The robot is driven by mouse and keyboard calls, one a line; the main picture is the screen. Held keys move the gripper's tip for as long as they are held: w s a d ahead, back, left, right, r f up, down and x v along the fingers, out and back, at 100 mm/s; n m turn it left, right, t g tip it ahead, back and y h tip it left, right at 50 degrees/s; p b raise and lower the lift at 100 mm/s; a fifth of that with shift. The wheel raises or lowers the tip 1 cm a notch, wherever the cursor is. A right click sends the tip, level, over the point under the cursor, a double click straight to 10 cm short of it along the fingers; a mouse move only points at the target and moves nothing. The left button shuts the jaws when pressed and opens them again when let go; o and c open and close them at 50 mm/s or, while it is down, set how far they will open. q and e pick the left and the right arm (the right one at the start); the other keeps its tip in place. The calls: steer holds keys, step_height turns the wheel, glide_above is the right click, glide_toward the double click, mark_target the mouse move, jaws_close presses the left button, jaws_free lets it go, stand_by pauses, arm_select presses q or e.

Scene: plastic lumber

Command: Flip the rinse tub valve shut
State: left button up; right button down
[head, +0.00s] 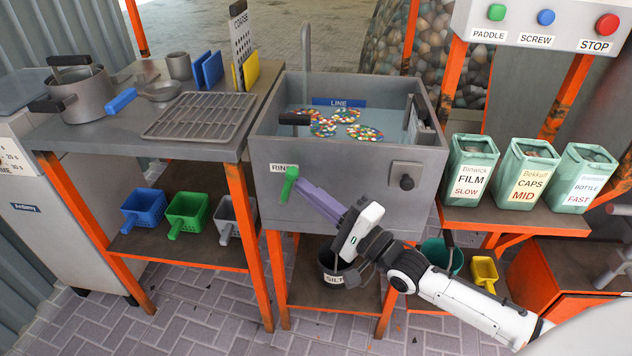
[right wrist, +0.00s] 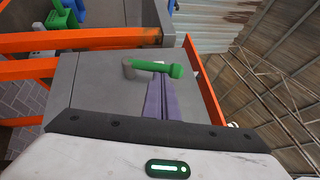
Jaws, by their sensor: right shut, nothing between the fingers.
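The rinse tub (head: 330,165) is a grey box on an orange frame, holding water with patches of coloured flakes. Its valve has a green lever (head: 289,183) on the front wall, below the "RINSE" label. In the head view the lever slants down and left. My right gripper (head: 300,188) is shut and empty, its purple fingertips right beside the lever. In the right wrist view the green lever (right wrist: 155,68) crosses just beyond the purple fingers (right wrist: 157,98); I cannot tell whether they touch. My left gripper is not in view.
A "SILT" bucket (head: 336,268) stands below, behind my right arm. At left is a bench (head: 100,136) with a pot (head: 76,92) and rack (head: 200,116). Labelled green bins (head: 528,172) stand right. Paving in front is clear.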

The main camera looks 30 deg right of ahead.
steer(key=shift+w+a+r+n+g+p, duration=0.4)
steer(key=shift+a+r+n+g+p, duration=0.35)
steer(key=shift+p, duration=1.45)
steer(key=shift+r, duration=0.1)
steer(key=shift+d+r, duration=0.1)
steer(key=d, duration=0.1)
steer(key=s+d, duration=0.1)
steer(key=d, duration=0.2)
steer(key=shift+s+f, duration=0.3)
steer(key=r+v, duration=0.1)
steer(key=v, duration=0.9)
steer(key=shift+a+p, duration=0.25)
steer(key=shift+p, duration=0.1)
